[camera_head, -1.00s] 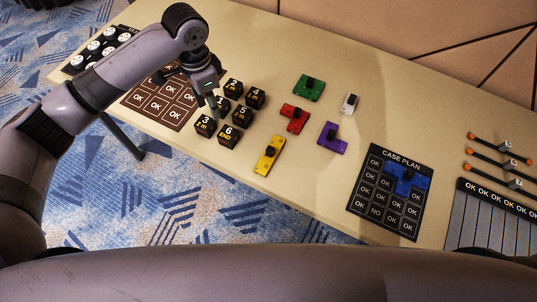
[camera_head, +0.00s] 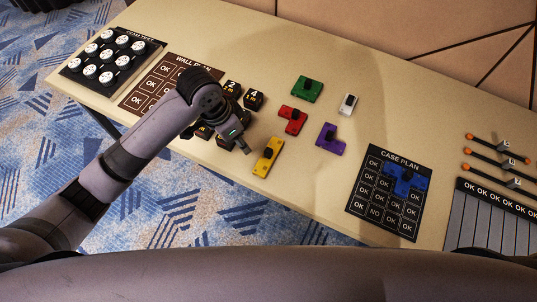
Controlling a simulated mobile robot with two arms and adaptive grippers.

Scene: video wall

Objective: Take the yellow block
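The yellow block (camera_head: 264,163) lies near the front edge of the table, a long piece with a dark knob on top. My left gripper (camera_head: 247,148) is just left of and above the yellow block's far end, apart from it as far as I can see. Its fingers point down and are small and dark, so I cannot tell whether they are open or shut. My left arm hides part of the black numbered cubes (camera_head: 253,99). My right gripper is not in view.
A red block (camera_head: 291,121), a green block (camera_head: 307,89), a purple block (camera_head: 329,138) and a white piece (camera_head: 348,103) lie nearby. A blue block (camera_head: 405,178) lies on the case plan board (camera_head: 372,205). Bare tabletop (camera_head: 310,185) lies right of the yellow block.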

